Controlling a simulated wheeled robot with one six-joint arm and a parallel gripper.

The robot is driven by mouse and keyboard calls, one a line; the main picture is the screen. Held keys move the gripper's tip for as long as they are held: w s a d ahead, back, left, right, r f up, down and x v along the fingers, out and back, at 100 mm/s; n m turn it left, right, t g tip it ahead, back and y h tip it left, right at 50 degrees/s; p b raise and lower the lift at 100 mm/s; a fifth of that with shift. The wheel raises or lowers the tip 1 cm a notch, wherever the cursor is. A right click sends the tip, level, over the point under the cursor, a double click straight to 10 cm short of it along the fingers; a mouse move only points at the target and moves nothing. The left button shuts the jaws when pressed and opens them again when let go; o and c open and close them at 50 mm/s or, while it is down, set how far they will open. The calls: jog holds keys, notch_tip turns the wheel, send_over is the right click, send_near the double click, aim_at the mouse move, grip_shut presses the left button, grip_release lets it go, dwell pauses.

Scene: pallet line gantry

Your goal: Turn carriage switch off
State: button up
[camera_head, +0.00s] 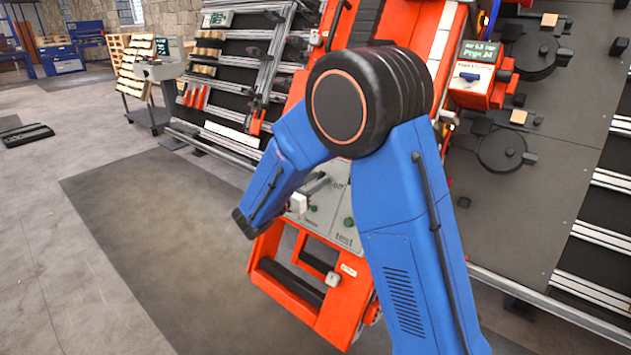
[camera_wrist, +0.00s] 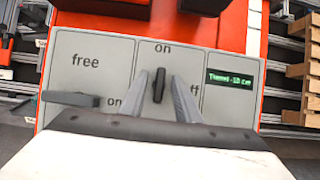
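A grey control panel (camera_wrist: 88,75) on an orange machine carriage (camera_wrist: 205,28) fills the middle of the wrist view. A dark upright knob (camera_wrist: 158,88) on it points up to the word "on"; an "off" label, partly hidden, lies to its right. My gripper (camera_wrist: 160,80) is open, with one grey finger on each side of the knob. I cannot tell whether either finger touches it. In the head view the panel (camera_head: 343,228) is partly covered by my blue arm. The lower part of the panel is hidden by my gripper body in the wrist view.
A second dark handle (camera_wrist: 72,99) lies sideways under "free" at the left. A small green-lit display (camera_wrist: 231,78) is at the panel's right. In the head view, tool racks (camera_head: 235,75) stand behind on the left, and open floor (camera_head: 110,230) lies in front.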

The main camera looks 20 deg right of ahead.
grip_shut()
jog(key=shift+n, duration=0.6)
jog(key=n+t+y, duration=0.1)
jog(key=n+y, duration=0.1)
jog(key=n, duration=0.1)
jog(key=n+t+y, duration=0.1)
jog(key=n, duration=0.3)
jog(key=shift+s+d+r+t+y, duration=0.1)
jog(key=shift+t+y, duration=0.3)
jog(key=n+y, duration=0.1)
jog(key=n, duration=0.3)
jog(key=n+y, duration=0.2)
jog(key=n, duration=0.2)
jog(key=shift+y, duration=0.3)
jog(key=n+y, duration=0.1)
jog(key=n, duration=0.1)
jog(key=n+g+y, duration=0.1)
jog(key=n, duration=0.2)
jog(key=shift+r, duration=0.1)
